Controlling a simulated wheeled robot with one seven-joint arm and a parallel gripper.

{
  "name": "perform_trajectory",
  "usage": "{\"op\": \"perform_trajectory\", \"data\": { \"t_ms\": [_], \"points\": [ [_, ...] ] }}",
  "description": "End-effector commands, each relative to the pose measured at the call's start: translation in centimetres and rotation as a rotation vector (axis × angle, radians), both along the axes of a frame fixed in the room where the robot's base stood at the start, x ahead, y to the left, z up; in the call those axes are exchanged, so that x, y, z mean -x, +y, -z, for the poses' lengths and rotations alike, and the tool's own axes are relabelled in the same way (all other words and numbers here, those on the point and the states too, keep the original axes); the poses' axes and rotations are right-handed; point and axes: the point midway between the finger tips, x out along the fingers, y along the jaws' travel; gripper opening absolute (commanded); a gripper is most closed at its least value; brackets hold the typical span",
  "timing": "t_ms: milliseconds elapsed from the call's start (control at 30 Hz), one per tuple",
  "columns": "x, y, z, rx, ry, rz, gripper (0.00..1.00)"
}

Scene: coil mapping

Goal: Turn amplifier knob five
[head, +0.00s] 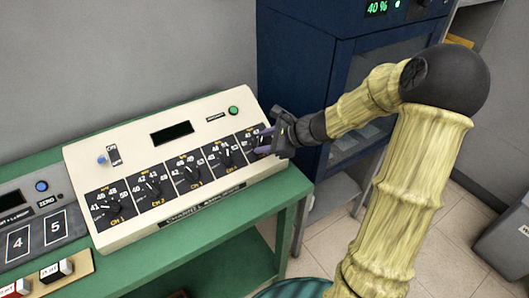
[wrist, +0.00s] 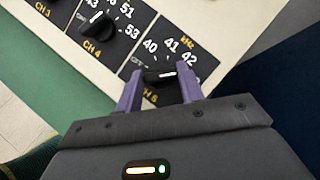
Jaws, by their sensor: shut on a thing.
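The channel amplifier (head: 170,208) is a cream sloped box with a row of black knobs on dark dial panels. Its rightmost panel holds the fifth knob, black with a white pointer line, seen in the wrist view (wrist: 160,75). My gripper (head: 266,141) is at that panel, and in the wrist view its purple fingers (wrist: 160,92) stand on either side of the knob, shut on it. The pointer line lies below the numbers 41 and 42. The knob's lower part and some dial lettering are hidden by the fingers. The channel 4 knob (wrist: 98,24) is beside it.
The green bench (head: 215,240) carries the amplifier and a grey keypad unit (head: 35,225) at left. A dark blue cabinet (head: 300,70) stands close behind and right of my gripper. A grey bin (head: 505,245) is on the floor at far right.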

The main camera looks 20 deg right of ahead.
Motion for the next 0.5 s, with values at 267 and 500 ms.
{"op": "perform_trajectory", "data": {
  "t_ms": [267, 500],
  "points": [
    [0.14, 0.13, 0.55, -0.1, 0.029, 0.186, 0.15],
    [0.2, 0.24, 0.26, -0.153, 0.048, 0.278, 0.15]
  ]
}}
